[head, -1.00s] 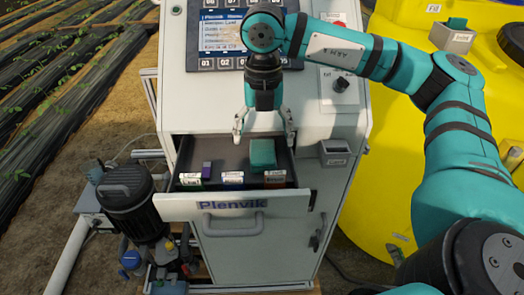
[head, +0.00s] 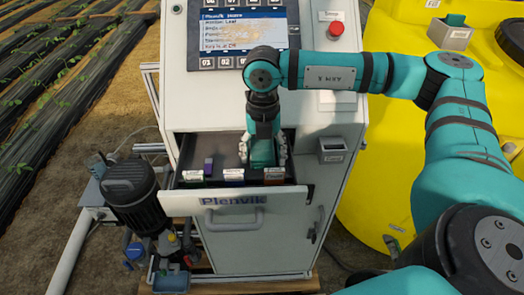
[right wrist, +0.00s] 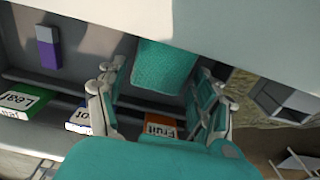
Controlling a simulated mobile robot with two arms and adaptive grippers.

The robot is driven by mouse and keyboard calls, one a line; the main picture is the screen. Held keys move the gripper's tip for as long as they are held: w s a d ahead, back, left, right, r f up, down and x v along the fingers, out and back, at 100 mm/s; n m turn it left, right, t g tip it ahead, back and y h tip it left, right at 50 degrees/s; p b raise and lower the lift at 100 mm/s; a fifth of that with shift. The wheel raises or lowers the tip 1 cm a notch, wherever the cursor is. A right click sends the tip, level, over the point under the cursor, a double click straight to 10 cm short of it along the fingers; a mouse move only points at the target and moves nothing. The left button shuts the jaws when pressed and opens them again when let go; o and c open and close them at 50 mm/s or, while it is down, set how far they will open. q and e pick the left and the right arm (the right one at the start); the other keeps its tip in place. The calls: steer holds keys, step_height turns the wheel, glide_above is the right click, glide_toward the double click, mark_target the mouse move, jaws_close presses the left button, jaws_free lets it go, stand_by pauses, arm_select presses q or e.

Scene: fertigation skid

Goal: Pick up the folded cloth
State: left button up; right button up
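The folded cloth (head: 262,154) is teal and lies in the right part of the open drawer (head: 222,194). In the right wrist view the cloth (right wrist: 165,68) shows between the two fingers, with gaps at its sides. My right gripper (head: 264,158) points down into the drawer with its fingers spread around the cloth. It is open, and it also shows in the right wrist view (right wrist: 158,85). Part of the cloth is hidden behind the gripper. My left gripper is not in view.
A purple and grey block (head: 208,166) lies left in the drawer. Labelled cards, such as the green "Leaf" one (right wrist: 25,98) and the orange "Fruit" one (right wrist: 160,128), stand along its front. A small grey box (head: 332,150) hangs on the cabinet to the right.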

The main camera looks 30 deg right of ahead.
steer(key=c, duration=0.8)
steer(key=shift+r, duration=0.1)
